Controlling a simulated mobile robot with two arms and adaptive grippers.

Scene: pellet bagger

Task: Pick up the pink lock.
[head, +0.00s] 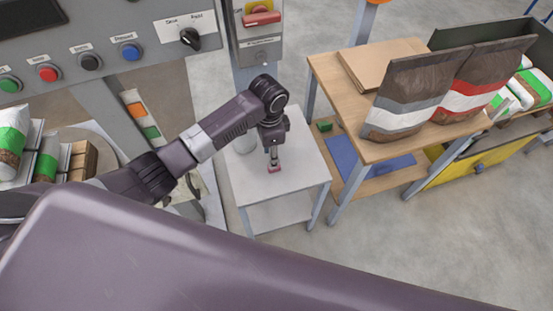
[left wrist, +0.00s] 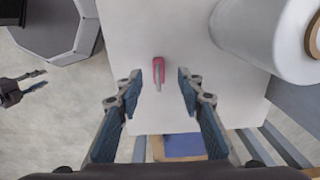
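The pink lock (left wrist: 158,70) lies on the pale top of a small table (head: 299,150), with its grey shackle pointing down in the left wrist view. It also shows as a small pink spot in the head view (head: 274,169). My left gripper (left wrist: 160,78) points down over it, fingers open on either side of the lock, with gaps visible on both sides. Nothing is held. My right gripper (left wrist: 36,82) appears at the left edge of the left wrist view, dark and small, with its fingers apart and empty. It is hidden in the head view.
A white roll (left wrist: 265,35) stands on the same table close to my left gripper. A wooden table (head: 400,150) with bags (head: 412,95) stands to the right, with a blue sheet (head: 345,155) on its lower shelf. A control panel (head: 100,58) is at upper left.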

